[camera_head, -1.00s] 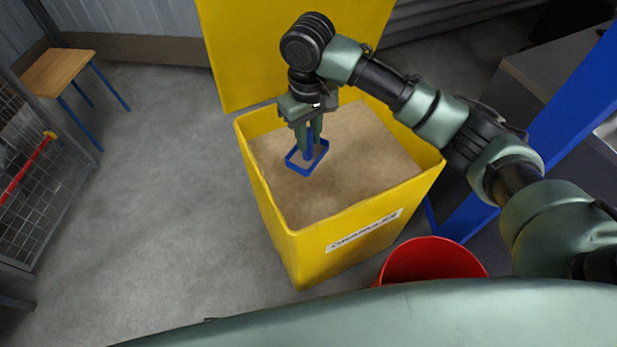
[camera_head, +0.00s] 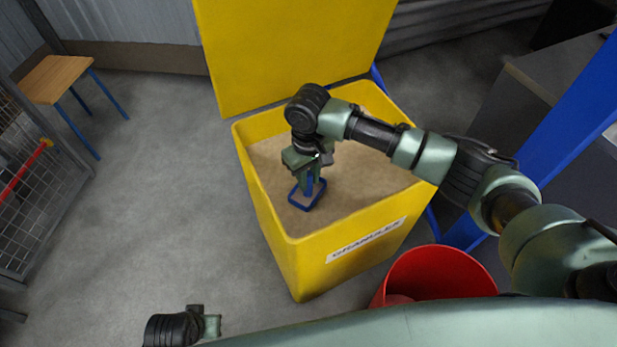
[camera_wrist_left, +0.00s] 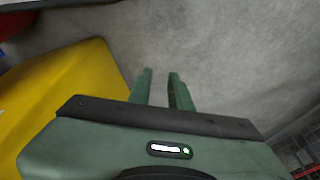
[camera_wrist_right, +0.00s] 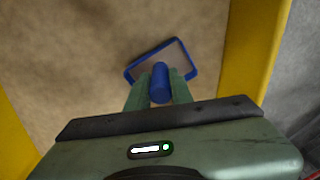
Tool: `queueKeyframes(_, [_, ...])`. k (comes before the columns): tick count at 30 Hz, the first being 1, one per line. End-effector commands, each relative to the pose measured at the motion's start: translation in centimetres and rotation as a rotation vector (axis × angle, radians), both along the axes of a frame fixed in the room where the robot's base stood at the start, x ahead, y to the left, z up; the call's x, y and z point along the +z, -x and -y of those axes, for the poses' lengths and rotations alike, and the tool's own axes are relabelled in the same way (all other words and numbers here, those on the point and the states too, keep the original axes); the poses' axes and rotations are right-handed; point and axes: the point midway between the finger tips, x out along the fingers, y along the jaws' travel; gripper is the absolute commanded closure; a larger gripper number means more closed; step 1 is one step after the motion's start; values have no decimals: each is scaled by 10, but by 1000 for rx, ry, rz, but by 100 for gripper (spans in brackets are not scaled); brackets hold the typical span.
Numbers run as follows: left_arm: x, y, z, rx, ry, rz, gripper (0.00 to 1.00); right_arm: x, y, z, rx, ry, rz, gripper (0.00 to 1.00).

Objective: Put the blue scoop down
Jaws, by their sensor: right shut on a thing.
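The blue scoop (camera_head: 307,195) is inside the open yellow bin (camera_head: 284,253), low over the tan granules. My right gripper (camera_head: 308,180) is shut on its upright blue handle. In the right wrist view the handle (camera_wrist_right: 160,85) sits between the fingers (camera_wrist_right: 158,90), with the scoop's square rim (camera_wrist_right: 182,55) beyond it. I cannot tell whether the scoop touches the granules. My left gripper (camera_wrist_left: 160,88) shows two parted fingers with nothing between them, above bare floor beside the bin. In the head view only part of the left wrist (camera_head: 190,326) shows, at the bottom edge.
The bin's yellow lid (camera_head: 290,50) stands up behind it. A red bucket (camera_head: 440,272) is at the bin's near right. A blue post (camera_head: 560,140) rises at right. A wooden stool (camera_head: 57,80) and a mesh cage (camera_head: 30,190) are at left. The floor left of the bin is clear.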

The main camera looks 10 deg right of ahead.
Motion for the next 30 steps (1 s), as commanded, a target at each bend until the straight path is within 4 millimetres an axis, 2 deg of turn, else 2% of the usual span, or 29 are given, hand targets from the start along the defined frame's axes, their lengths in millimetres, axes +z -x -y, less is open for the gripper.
queueKeyframes(6, [-3,1,0,0,0,-2,80,-1,0,0,0,-1,0,100])
queueKeyframes(7, [-4,1,0,-1,-1,-3,80,-1,0,0,0,-1,0,76])
queueKeyframes(9, [-4,1,0,-1,-1,-2,80,-1,0,0,0,-1,0,57])
queueKeyframes(21, [-4,1,0,-1,-1,-3,80,2,0,0,0,1,1,57])
queueKeyframes(23, [-2,0,0,0,1,-1,80,10,0,0,0,0,1,57])
queueKeyframes(30, [-45,16,-2,-4,-4,-32,80,59,-1,-1,0,-2,2,57])
